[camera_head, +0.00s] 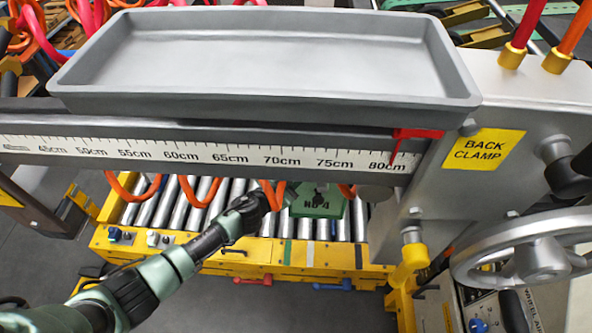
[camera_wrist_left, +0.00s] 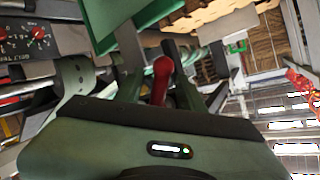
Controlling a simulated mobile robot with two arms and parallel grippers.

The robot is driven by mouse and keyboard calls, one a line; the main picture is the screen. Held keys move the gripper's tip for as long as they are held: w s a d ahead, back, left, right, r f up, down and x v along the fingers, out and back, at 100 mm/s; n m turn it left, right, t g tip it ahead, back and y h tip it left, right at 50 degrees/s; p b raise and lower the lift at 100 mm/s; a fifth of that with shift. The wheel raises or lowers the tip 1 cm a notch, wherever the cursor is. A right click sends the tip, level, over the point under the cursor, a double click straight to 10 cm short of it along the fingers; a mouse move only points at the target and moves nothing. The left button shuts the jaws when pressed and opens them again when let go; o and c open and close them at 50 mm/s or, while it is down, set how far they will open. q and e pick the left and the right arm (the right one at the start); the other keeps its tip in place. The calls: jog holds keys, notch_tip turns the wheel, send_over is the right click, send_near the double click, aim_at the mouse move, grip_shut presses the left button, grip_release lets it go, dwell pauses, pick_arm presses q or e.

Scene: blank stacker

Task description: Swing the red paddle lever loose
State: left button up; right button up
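A red lever (camera_wrist_left: 161,80) shows in the left wrist view, rising between the two fingers of my left gripper (camera_wrist_left: 152,65). The fingers stand apart with the lever between them, and I see no clear grip on it. In the head view my left arm reaches in from the lower left over the rollers. Its end is by a green block marked "NO 4" (camera_head: 318,203), partly behind orange hoses. The lever cannot be made out there. My right gripper is in neither view.
A grey tray (camera_head: 270,105) and a ruler bar (camera_head: 200,153) with a red pointer (camera_head: 404,143) hang above the roller conveyor (camera_head: 155,210). Small red and blue handles (camera_head: 333,284) line the yellow frame. A handwheel (camera_head: 530,255) stands at right.

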pick_arm(q)
jog(key=shift+s+a+r, duration=0.15)
jog(key=shift+s+a, duration=0.1)
jog(key=shift+s, duration=0.15)
jog(key=v, duration=0.7)
jog(key=shift+p, duration=0.3)
jog(key=shift+w, duration=0.15)
